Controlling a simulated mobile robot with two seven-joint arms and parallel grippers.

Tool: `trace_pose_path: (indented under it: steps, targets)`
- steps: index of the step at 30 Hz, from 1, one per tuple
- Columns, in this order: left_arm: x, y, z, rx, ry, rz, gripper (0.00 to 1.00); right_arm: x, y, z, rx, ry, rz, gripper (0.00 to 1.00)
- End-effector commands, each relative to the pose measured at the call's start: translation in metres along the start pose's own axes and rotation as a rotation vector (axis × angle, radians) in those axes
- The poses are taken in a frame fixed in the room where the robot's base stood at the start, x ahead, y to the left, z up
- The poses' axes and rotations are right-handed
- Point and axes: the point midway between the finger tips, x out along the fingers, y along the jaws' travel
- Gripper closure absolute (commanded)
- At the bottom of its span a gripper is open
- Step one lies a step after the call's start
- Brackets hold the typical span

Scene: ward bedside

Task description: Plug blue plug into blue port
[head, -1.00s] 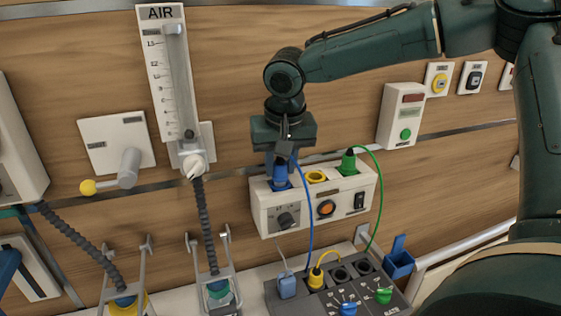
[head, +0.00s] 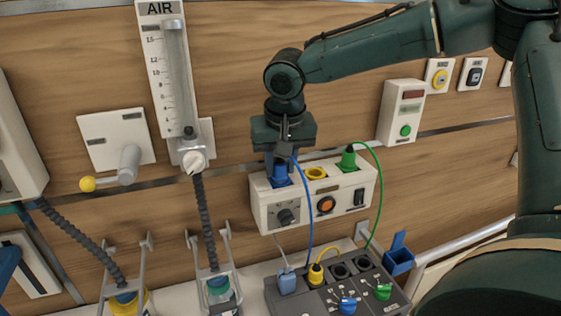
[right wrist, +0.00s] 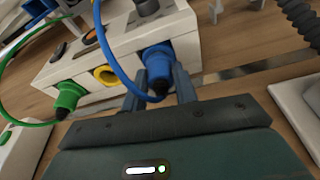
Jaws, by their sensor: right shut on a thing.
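The blue plug (head: 280,173) is at the left socket on top of the white port box (head: 345,196) on the wall. My right gripper (head: 279,160) is above it, pointing down, shut on the plug. In the right wrist view the blue plug (right wrist: 157,68) sits between the two fingers (right wrist: 160,88), its front end in the blue port (right wrist: 186,50). Whether it is fully seated I cannot tell. A blue cable (head: 309,215) runs from it down to the grey panel. My left gripper is not in view.
A green plug (head: 348,158) with a green cable stands in the right socket. The yellow port (head: 316,173) between is empty. Below is a grey panel (head: 330,297) with a yellow plug and knobs. The AIR flowmeter (head: 170,80) hangs to the left.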

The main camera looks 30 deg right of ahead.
Motion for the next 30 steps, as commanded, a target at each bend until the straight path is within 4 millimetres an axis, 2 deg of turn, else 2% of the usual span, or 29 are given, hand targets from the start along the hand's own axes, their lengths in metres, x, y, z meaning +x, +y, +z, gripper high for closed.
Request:
trace_pose_path:
  steps: [23, 24, 30]
  targets:
    - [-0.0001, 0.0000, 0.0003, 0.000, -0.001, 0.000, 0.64, 0.0016, -0.0003, 0.0002, 0.000, 0.001, -0.001, 0.94]
    - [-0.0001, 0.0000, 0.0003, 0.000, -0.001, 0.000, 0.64, 0.0015, -0.0004, 0.0001, 0.000, 0.002, -0.001, 0.69]
    - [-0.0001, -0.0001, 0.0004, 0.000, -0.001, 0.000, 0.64, 0.0016, -0.0003, 0.0002, 0.000, 0.001, -0.001, 0.53]
